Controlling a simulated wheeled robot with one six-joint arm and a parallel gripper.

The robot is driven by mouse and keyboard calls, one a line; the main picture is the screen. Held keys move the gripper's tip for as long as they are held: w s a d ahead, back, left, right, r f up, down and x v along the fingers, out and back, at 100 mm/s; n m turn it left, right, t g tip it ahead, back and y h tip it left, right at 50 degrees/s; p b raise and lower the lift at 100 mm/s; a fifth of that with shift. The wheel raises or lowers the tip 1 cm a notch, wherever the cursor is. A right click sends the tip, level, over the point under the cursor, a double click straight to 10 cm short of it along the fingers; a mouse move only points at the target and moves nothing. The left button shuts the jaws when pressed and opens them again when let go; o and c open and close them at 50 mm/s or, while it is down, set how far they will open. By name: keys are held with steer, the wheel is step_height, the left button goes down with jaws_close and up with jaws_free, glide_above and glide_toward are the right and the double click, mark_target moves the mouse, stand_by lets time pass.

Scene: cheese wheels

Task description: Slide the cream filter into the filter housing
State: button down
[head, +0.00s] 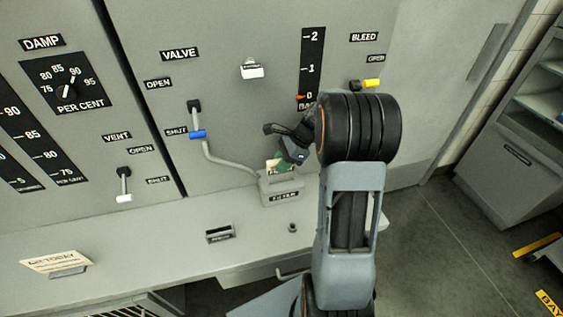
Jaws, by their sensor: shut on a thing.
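The filter housing (282,191) is a grey box labelled FILTER, standing on the counter ledge against the wall panel. A grey pipe runs into it from the left. My gripper (289,154) is just above the housing, shut on the cream filter (273,165). Only a small cream and green patch of the filter shows, at the housing's top opening. I cannot tell how far its lower end is inside. My gripper and wrist hide part of the filter and the back of the opening.
A blue-handled valve lever (198,134) is on the panel left of the housing. A yellow-handled bleed lever (372,84) is right of my arm. A small slotted holder (220,234) and a card on a stand (56,262) are on the ledge. The ledge between them is clear.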

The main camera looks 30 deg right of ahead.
steer(key=c, duration=0.9)
jaws_free()
steer(key=b+v, duration=0.1)
steer(key=v, duration=1.2)
steer(key=shift+d+r, duration=0.2)
steer(key=shift+r, duration=0.1)
steer(key=s+a+f+n+t+h, duration=0.1)
steer(key=s+a+n+h, duration=0.1)
steer(key=s+a+n, duration=0.3)
steer(key=s+a+n+t+h, duration=0.1)
steer(key=s+a+n+h, duration=0.1)
steer(key=s+a+n, duration=0.2)
steer(key=s+a+f+n+t+h, duration=0.1)
steer(key=s+a+n+h, duration=0.1)
steer(key=s+a+n, duration=0.3)
steer(key=shift+s+a+f+n+h, duration=0.15)
steer(key=shift+a+n, duration=0.4)
steer(key=shift+n, duration=0.5)
steer(key=shift+s+a+f+n+h, duration=0.1)
steer(key=shift+a+n, duration=0.45)
steer(key=shift+n, duration=0.45)
steer(key=shift+s+a+f+n+h, duration=0.15)
steer(key=shift+a+n, duration=0.45)
steer(key=shift+n, duration=0.45)
